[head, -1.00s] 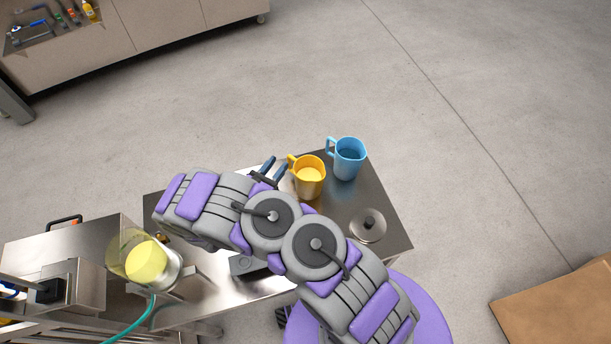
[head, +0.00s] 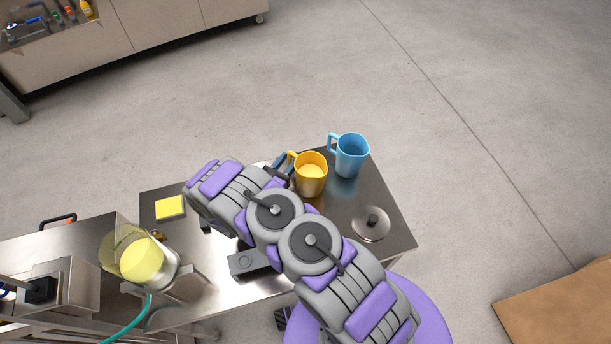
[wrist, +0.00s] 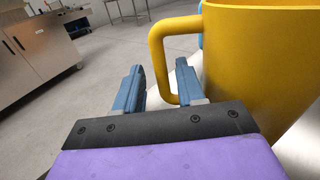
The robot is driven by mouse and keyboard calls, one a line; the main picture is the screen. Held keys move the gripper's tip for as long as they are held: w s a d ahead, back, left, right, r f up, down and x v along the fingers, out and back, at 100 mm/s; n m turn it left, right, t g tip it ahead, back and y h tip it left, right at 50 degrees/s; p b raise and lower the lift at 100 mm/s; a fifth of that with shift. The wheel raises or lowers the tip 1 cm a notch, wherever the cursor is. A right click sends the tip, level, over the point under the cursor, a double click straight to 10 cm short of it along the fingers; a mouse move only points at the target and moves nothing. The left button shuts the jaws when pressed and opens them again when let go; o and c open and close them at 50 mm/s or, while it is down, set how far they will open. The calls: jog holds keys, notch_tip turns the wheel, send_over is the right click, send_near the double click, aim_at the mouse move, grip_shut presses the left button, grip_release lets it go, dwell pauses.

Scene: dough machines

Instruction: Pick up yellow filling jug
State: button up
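The yellow jug (head: 311,178) stands upright on the metal table, with pale yellow filling inside and its handle toward the upper left. In the head view my gripper (head: 282,163) is mostly hidden behind my arm, just left of the jug.
A blue jug (head: 350,155) stands right behind the yellow one. A round metal lid (head: 371,223) lies at the table's right. A yellow pad (head: 170,208) and a clear container of yellow stuff (head: 139,258) are at the left. Open floor lies beyond the table.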

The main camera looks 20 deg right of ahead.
jog(key=shift+x, duration=0.8)
jog(key=shift+s+d, duration=0.1)
jog(key=shift+s, duration=0.05)
jog(key=shift+c, duration=0.4)
grip_shut()
jog(key=shift+r, duration=0.1)
